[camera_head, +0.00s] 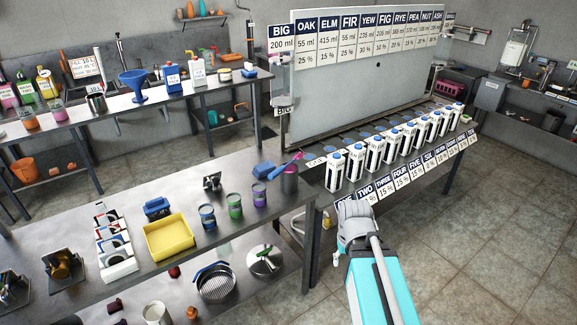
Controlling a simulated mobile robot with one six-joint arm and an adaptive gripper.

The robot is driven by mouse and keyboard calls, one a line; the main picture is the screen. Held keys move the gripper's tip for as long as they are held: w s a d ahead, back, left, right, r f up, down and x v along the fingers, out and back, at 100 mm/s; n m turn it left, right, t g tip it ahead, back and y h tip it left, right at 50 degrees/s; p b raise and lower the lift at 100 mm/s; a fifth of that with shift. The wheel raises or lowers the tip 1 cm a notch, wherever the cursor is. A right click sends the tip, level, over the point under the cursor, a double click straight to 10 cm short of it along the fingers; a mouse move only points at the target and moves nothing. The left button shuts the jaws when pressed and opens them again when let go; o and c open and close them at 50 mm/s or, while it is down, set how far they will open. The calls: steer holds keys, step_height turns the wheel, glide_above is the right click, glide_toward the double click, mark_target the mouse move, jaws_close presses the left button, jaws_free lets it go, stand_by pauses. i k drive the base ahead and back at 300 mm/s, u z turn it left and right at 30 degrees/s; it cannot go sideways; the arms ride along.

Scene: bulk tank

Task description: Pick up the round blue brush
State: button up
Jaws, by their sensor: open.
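Two blue things lie on the near steel table, and I cannot tell for sure which is the round blue brush. One is a small dark-blue piece (157,207) behind the yellow tray. My gripper (352,222) is beyond the right end of this table, in front of the row of bottles, apart from both blue pieces. It is open, and I see nothing held in it. Its fingertips are hard to make out.
A white rack (117,260) is left of the tray. Bottles (335,170) line the bench to the right. Open floor lies at right.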

mark_target(274, 174)
steer(key=u, duration=0.05)
steer(key=i, duration=0.9)
steer(key=z, duration=0.05)
